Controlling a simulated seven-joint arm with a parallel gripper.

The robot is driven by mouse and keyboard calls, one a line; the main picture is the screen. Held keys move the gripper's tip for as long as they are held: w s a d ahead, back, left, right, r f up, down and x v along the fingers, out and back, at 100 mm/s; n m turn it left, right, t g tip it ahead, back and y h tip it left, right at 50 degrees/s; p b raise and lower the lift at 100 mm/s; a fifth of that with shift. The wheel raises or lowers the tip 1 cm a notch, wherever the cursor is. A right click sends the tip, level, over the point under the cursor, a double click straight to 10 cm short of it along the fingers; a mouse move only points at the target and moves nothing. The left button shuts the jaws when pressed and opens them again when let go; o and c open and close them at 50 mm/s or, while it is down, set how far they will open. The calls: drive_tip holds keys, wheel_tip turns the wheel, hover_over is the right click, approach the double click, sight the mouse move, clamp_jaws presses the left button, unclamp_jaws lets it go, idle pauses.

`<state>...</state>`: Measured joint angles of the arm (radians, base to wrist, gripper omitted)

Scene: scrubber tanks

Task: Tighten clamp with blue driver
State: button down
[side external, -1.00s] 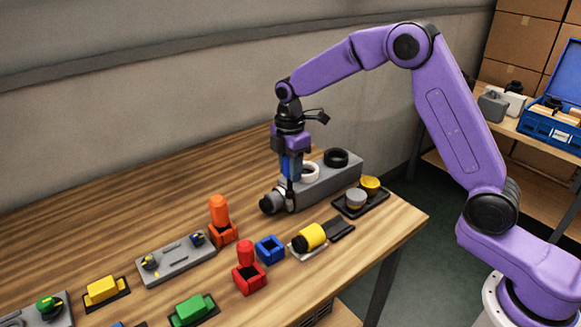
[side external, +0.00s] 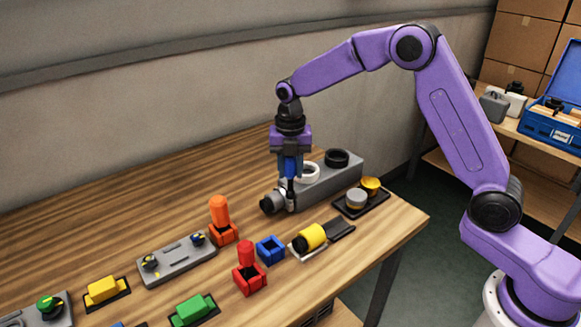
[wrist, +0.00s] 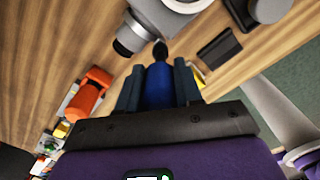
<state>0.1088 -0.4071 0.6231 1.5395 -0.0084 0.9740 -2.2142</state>
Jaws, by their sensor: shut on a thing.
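My gripper (side external: 290,165) is shut on the blue driver (side external: 289,168) and holds it upright, tip down, at the near left end of the grey tank unit (side external: 325,185). In the wrist view the blue driver (wrist: 158,88) sits between the two dark fingers, its dark tip beside the unit's grey body and black end fitting (wrist: 128,45). A light grey band around the unit's end, likely the clamp (side external: 281,197), is beside the driver tip. I cannot tell whether the tip touches it. The blue holder (side external: 270,249) stands empty on the table.
An orange driver (side external: 220,211) and a red driver (side external: 246,254) stand in holders nearby. A yellow-and-black part (side external: 311,237) lies on a pad. A black tray (side external: 345,207) holds a grey and a yellow cap. The table behind the unit is clear.

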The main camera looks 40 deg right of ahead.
drive_tip(key=n, duration=0.6)
drive_tip(key=shift+n, duration=0.4)
drive_tip(key=shift+f, duration=0.9)
idle(0.7)
drive_tip(key=m, duration=1)
drive_tip(key=shift+m, duration=0.4)
